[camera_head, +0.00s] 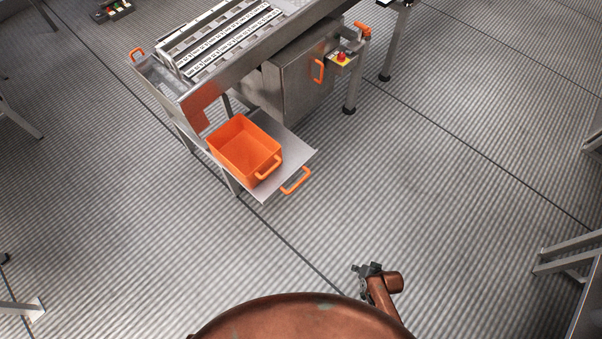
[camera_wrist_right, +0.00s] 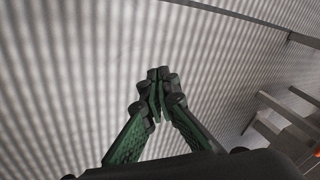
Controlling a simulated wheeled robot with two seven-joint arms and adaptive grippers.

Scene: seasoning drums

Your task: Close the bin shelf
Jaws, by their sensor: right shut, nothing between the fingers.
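The bin shelf (camera_head: 290,134) is a flat metal tray pulled out from under the steel machine, low above the floor. An orange loop handle (camera_head: 296,181) is on its front edge. An orange bin (camera_head: 236,146) with its own front handle sits on the shelf. My right gripper (camera_head: 366,268) is over bare floor, in front of the shelf and to its right, well apart from it. In the right wrist view its fingers (camera_wrist_right: 157,82) are together with nothing between them. My left gripper is not in view.
The steel machine (camera_head: 215,78) stands behind the shelf, with a cabinet (camera_head: 290,85) and a red button (camera_head: 341,57) at right. Metal frame legs (camera_head: 568,255) stand at the right edge. The ribbed floor between me and the shelf is clear.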

